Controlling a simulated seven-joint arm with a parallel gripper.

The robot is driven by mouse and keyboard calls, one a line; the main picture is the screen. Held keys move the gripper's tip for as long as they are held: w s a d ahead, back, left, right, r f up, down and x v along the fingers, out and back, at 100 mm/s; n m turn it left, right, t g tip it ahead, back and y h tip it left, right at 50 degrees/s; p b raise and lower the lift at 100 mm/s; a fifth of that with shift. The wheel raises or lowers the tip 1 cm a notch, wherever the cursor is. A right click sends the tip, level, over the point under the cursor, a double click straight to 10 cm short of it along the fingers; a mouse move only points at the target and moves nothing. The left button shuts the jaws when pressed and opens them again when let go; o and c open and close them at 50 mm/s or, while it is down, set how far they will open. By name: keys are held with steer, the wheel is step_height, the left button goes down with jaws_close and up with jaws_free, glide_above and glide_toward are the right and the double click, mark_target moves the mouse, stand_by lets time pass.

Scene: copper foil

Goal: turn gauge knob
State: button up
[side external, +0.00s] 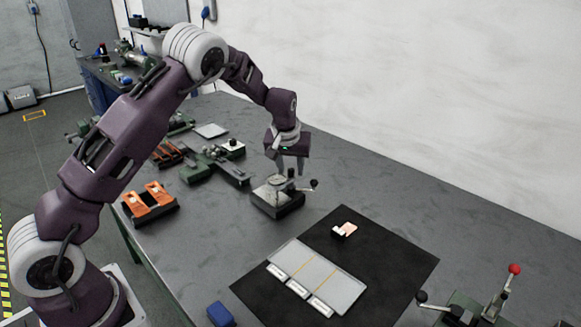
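The gauge device (277,197) is a small metallic block with a dark base on the grey bench. A short lever with a dark ball end (314,184) sticks out at its right. My gripper (288,170) points down just above the device, with its two fingers visibly apart. A small grey knob-like part (290,174) shows at the top of the device, close to the fingertips. I cannot tell whether the fingers touch it. Which part is the gauge knob is too small to tell.
A black mat (390,262) with a light metal plate (343,291) lies in front. A small pinkish-white item (345,229) is on the mat. Orange holders (150,200) and green tooling (215,165) stand left. A red-knobbed lever (514,269) rises at lower right.

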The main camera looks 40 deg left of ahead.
steer(key=s+d+r+m+h, duration=0.1)
steer(key=s+d+r, duration=0.2)
steer(key=s+r, duration=0.35)
steer(key=s+d+r+m+t+h, duration=0.1)
steer(key=s+d+r, duration=0.2)
steer(key=s+r, duration=0.35)
steer(key=s+d+r+m+h, duration=0.1)
steer(key=s+d+r, duration=0.3)
steer(key=s+r, duration=0.3)
steer(key=s+d+m, duration=0.2)
steer(key=s, duration=0.8)
steer(key=s+d+m+t, duration=0.1)
steer(key=s+d+m, duration=0.1)
steer(key=s, duration=0.8)
steer(key=shift+s+d+f, duration=0.15)
steer(key=shift+f, duration=0.25)
steer(key=shift+c, duration=0.5)
